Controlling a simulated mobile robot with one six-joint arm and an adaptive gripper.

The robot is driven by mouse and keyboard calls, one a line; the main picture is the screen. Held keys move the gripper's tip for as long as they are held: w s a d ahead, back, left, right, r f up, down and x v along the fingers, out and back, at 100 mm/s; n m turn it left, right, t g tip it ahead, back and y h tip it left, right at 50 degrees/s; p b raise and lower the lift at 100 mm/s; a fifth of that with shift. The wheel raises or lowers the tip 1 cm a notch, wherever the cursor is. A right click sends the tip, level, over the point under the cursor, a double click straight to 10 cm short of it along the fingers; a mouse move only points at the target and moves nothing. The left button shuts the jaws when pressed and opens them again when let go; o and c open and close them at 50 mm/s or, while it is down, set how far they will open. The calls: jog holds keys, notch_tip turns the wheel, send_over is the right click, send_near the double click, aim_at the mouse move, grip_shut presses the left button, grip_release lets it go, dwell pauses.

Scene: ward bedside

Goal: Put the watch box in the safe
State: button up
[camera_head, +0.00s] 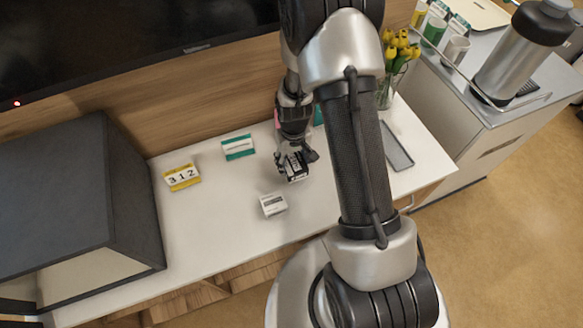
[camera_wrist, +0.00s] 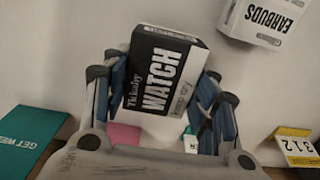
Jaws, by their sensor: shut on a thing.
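The watch box (camera_wrist: 165,70) is black and white with "WATCH" printed on it, held between the fingers of my gripper (camera_wrist: 160,105) in the wrist view. In the head view my gripper (camera_head: 291,158) is over the white counter, shut on the watch box (camera_head: 296,167). I cannot tell whether the box touches the counter. A large dark grey box-like cabinet (camera_head: 60,185), which looks like the safe, stands at the left end of the counter.
A white earbuds box (camera_head: 272,204) lies near my gripper and shows in the wrist view (camera_wrist: 265,22). A yellow "312" sign (camera_head: 182,177) and a green-white card (camera_head: 238,147) stand behind. Yellow flowers (camera_head: 400,50) and a dark tray (camera_head: 395,147) are right.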

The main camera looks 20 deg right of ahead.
aim_at(293, 168)
jog(key=shift+f+b, duration=0.5)
jog(key=shift+f, duration=1.2)
jog(key=shift+f, duration=0.1)
jog(key=o, duration=1.1)
